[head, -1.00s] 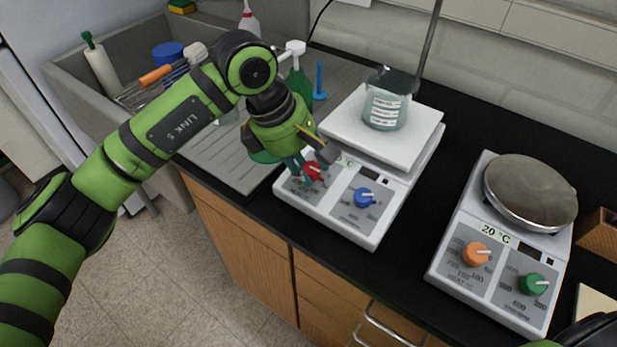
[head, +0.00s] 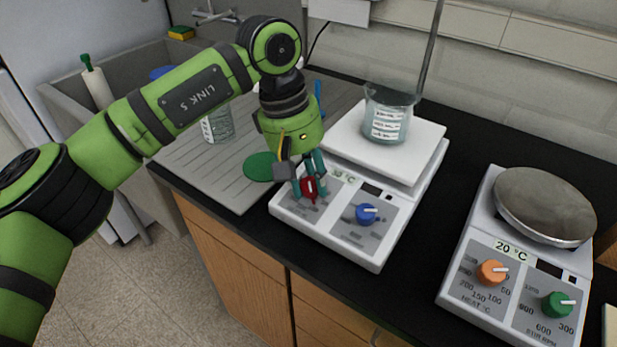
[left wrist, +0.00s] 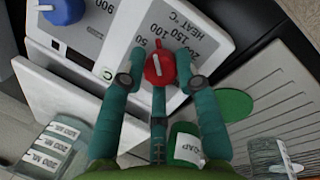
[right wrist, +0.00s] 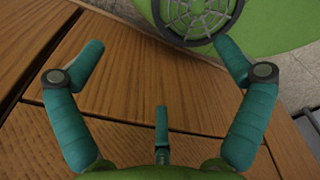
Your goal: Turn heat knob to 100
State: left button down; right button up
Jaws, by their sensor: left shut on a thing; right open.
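The red heat knob (head: 309,187) is on the front panel of the left hot plate (head: 352,250), left of its blue knob (head: 367,214). My left gripper (head: 311,190) reaches down from above with its fingers on either side of the red knob, shut on it. In the left wrist view the red knob (left wrist: 160,69) sits between the teal fingertips, with its white pointer line and the HEAT °C numbers 50, 100, 150 and 200 beside it. My right gripper (right wrist: 160,65) is open and empty in front of wooden cabinet doors.
A beaker (head: 388,113) stands on the left hot plate's white top. A second hot plate (head: 515,280) with orange and green knobs stands to the right, reading 20 °C. The sink (head: 120,95) is at the left. Black counter lies between the plates.

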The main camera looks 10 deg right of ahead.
pick_arm(q)
jog(key=shift+a+f+m, duration=0.1)
jog(key=shift+f+m, duration=0.05)
jog(key=shift+m, duration=0.35)
jog(key=c, duration=0.9)
grip_release()
jog(key=shift+c, duration=0.2)
jog(key=shift+w, duration=0.15)
jog(key=shift+r, duration=0.25)
jog(key=v, duration=1.1)
jog(key=shift+r, duration=0.35)
jog(key=shift+f, duration=0.1)
